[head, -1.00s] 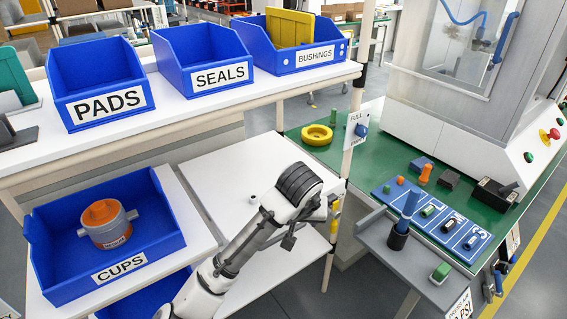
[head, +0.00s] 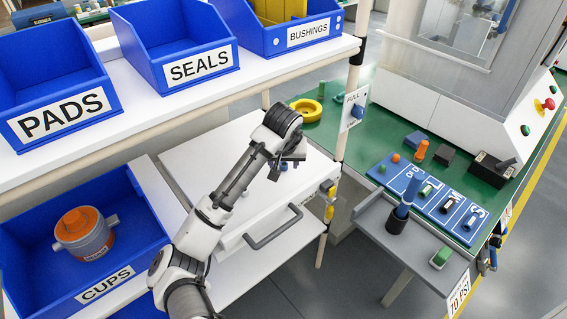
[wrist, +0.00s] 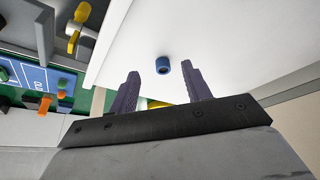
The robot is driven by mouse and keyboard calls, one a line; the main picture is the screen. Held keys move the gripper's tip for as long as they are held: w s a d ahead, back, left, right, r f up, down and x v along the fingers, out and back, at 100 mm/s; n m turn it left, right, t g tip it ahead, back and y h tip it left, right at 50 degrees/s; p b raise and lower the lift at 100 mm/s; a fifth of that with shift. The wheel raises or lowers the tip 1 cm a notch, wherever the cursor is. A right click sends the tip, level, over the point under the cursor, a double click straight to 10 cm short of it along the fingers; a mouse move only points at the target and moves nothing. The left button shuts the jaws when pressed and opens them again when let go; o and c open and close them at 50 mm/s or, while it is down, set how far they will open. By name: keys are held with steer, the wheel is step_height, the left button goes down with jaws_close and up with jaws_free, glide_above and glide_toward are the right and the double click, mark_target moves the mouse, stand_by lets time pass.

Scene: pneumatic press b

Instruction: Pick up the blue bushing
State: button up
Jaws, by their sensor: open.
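The blue bushing (wrist: 162,65) is a short blue cylinder with a dark bore, lying on a white surface in the wrist view. My gripper (wrist: 161,71) is open, with its two dark fingers apart and the bushing showing between their tips. I cannot tell how much height separates the fingers from the bushing; nothing is held. In the head view my gripper (head: 287,158) is over the white top (head: 205,160) below the shelf. A small blue spot beside the gripper there, partly hidden, looks like the bushing (head: 284,167).
The shelf with the bushings bin (head: 300,38) stands behind and above my arm. The cups bin (head: 150,255) is at left. A shelf post (head: 345,120) stands right of my gripper. Further right are a green bench (head: 350,140) and a grey side shelf (head: 430,265).

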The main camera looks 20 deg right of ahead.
mark_target(284, 164)
steer(key=shift+w+d+p, duration=0.2)
steer(key=shift+w+d, duration=0.05)
steer(key=shift+w, duration=0.45)
steer(key=shift+w+d+p, duration=0.15)
steer(key=shift+w+d, duration=0.1)
steer(key=shift+w, duration=0.4)
steer(key=p+x, duration=0.1)
steer(key=x, duration=0.4)
jaws_close()
